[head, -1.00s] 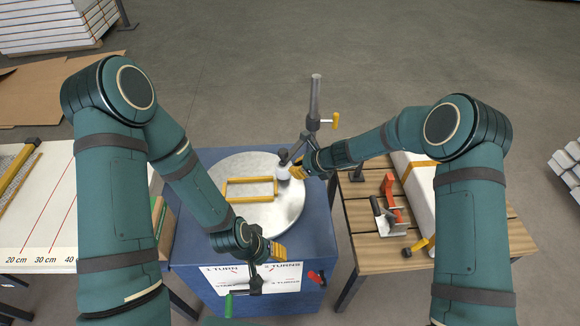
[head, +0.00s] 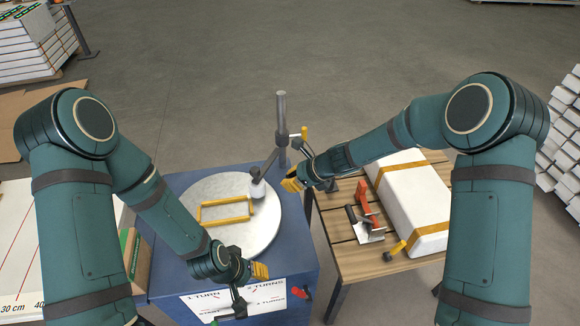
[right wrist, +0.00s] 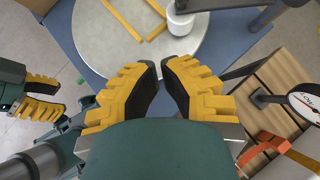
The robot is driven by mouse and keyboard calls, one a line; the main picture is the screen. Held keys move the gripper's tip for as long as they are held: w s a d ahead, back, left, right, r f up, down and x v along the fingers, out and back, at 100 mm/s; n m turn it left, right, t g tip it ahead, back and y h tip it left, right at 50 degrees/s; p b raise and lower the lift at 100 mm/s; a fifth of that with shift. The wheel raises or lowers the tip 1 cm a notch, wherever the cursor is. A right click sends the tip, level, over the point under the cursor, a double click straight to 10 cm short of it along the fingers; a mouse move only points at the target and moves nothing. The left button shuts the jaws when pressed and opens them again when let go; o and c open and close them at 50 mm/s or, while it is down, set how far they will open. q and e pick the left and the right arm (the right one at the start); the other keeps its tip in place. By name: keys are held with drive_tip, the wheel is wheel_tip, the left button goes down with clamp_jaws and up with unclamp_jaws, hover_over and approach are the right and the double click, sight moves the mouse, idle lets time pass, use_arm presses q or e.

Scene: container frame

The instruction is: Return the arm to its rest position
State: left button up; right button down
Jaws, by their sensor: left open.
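My right gripper (head: 291,184) is just right of the round grey turntable (head: 268,230), beyond its edge. In the right wrist view its yellow fingers (right wrist: 160,66) stand slightly apart with nothing between them. My left gripper (head: 261,271) is open and empty over the front of the blue stand (head: 308,235), near the printed panel. It also shows at the left of the right wrist view (right wrist: 42,95). A yellow rectangular frame (head: 226,221) lies on the turntable.
A grey post (head: 282,115) with a side arm rises behind the turntable. A slatted wooden table (head: 345,262) at right carries a red-handled tool (head: 366,205) and a long white block with yellow bands (head: 412,200). A black crank (head: 237,308) is at the stand's front.

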drive_tip(key=s+d+f+n+h+b, duration=0.1)
drive_tip(key=s+d+f+n, duration=0.1)
drive_tip(key=s+f+n, duration=0.1)
drive_tip(key=s+d+f+n+g+h+b, duration=0.1)
drive_tip(key=s+d+f+n, duration=0.2)
drive_tip(key=s+f, duration=0.2)
drive_tip(key=s+d+f+n+g+h+b, duration=0.1)
drive_tip(key=s+d+f+n+h, duration=0.1)
drive_tip(key=s+f+n, duration=0.1)
drive_tip(key=shift+s+d+f, duration=0.2)
drive_tip(key=shift+s+f, duration=0.05)
drive_tip(key=shift+f, duration=0.4)
drive_tip(key=shift+s+d+f, duration=0.15)
drive_tip(key=shift+s+f, duration=0.1)
drive_tip(key=shift+f, duration=0.35)
drive_tip(key=s+d+f+n+b, duration=0.2)
drive_tip(key=s+f+n, duration=0.3)
drive_tip(key=s+n, duration=0.6)
drive_tip(key=shift+d+n+b, duration=0.3)
drive_tip(key=shift+d+n, duration=0.05)
drive_tip(key=shift+n, duration=0.05)
